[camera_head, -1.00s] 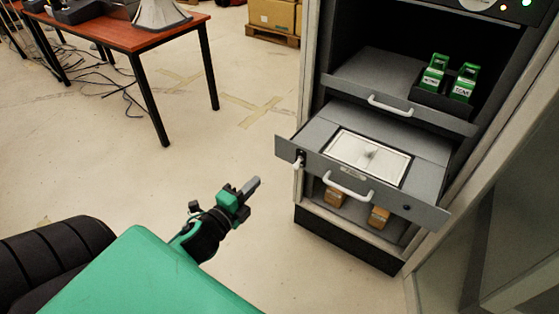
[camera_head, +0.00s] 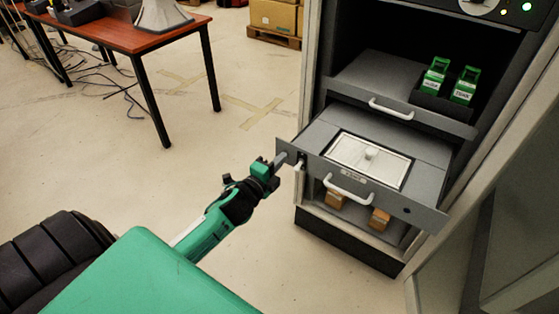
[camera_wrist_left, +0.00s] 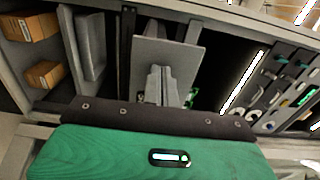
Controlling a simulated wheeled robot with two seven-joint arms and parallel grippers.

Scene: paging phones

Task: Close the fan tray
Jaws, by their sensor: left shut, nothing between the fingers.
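The fan tray (camera_head: 318,137) is a grey drawer pulled out from the cabinet, with a pale framed fan panel (camera_head: 368,160) on top and a white handle (camera_head: 347,187) on its front. My left gripper (camera_head: 281,159) is shut and empty, with its fingertips at the left end of the tray's front panel. In the left wrist view its grey fingers (camera_wrist_left: 157,86) overlap a flat grey plate (camera_wrist_left: 165,55), apparently the end of the tray front. I cannot tell whether they touch. My right gripper is not in view.
Above the tray is a shelf (camera_head: 365,75) with its own white handle and two green phone-like units (camera_head: 463,86) in a dark holder. Brown boxes (camera_head: 380,219) sit below the tray. A red-brown table (camera_head: 130,37) stands at the left. The floor between is open.

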